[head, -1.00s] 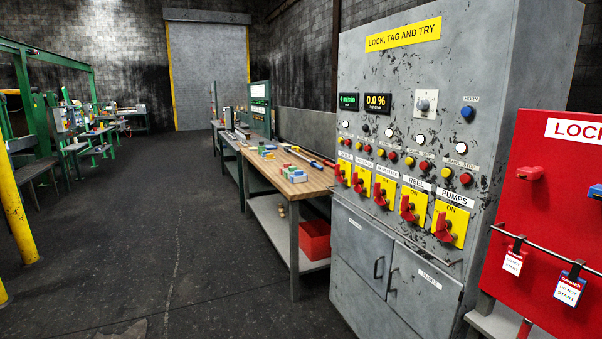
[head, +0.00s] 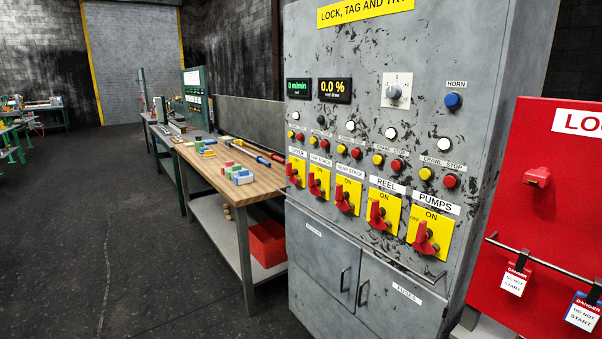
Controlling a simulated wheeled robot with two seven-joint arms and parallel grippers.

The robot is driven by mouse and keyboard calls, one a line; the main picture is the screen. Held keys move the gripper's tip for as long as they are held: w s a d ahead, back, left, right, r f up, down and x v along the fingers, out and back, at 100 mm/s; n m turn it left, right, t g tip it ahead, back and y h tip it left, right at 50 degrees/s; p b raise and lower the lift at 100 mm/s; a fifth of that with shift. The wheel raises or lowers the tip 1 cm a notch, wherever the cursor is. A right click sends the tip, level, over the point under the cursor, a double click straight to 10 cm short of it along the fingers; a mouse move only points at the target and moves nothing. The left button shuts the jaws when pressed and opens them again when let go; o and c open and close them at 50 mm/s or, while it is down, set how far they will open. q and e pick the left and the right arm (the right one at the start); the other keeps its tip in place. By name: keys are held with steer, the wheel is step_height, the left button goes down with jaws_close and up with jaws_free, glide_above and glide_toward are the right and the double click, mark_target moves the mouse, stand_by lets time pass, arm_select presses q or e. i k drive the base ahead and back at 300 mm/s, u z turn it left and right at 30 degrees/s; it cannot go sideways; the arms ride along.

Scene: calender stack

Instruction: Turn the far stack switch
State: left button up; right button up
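A grey control cabinet (head: 460,50) with a yellow "LOCK, TAG AND TRY" sign stands right of centre. Its row of red rotary switches on yellow plates has white labels above. The second switch from the left (head: 314,184) has a label that looks like "FAR STACK". The third switch (head: 344,198) has a label that looks like "NEAR STACK". The reel switch (head: 378,213) and pumps switch (head: 425,238) are at the right. The leftmost switch (head: 292,173) has a label too small to read surely. Neither of my grippers shows.
A wooden-topped workbench (head: 228,178) with coloured blocks and tools stands left of the cabinet, a red bin (head: 267,243) on its lower shelf. A red lock board (head: 560,210) with hanging danger tags stands at right. The dark floor (head: 120,220) at left is clear.

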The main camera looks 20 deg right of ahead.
mark_target(312, 183)
steer(key=z, duration=0.35)
steer(key=i, duration=0.7)
steer(key=z, duration=1.1)
steer(key=i, duration=0.35)
steer(key=z, duration=0.35)
